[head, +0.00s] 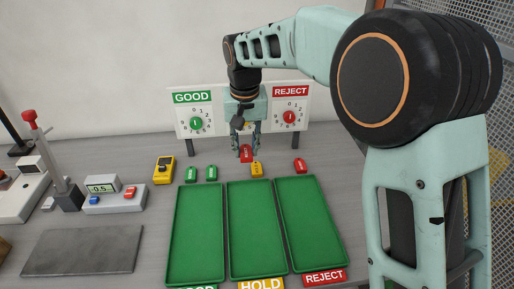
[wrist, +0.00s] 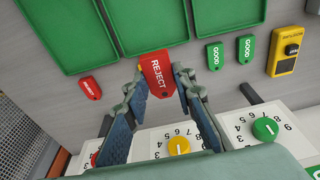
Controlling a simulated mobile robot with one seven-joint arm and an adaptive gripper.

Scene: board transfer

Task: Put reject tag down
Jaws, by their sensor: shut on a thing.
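My gripper (head: 246,153) is shut on a red reject tag (head: 246,154), held in front of the dial board and beyond the trays. In the wrist view the tag (wrist: 157,75) lies between the fingertips, its REJECT lettering facing the camera. Whether it touches the table is unclear. A second red tag (head: 300,165) lies on the table to the right; it also shows at left in the wrist view (wrist: 90,86). A yellow tag (head: 257,168) lies just right of and nearer than the held tag, mostly hidden in the wrist view.
Three green trays stand in front: left (head: 197,235), middle (head: 256,230), and right (head: 310,225) by a REJECT label (head: 324,277). Two green GOOD tags (head: 191,174) (head: 211,173) and a yellow meter (head: 163,170) lie left. The dial board (head: 215,98) stands close behind my gripper.

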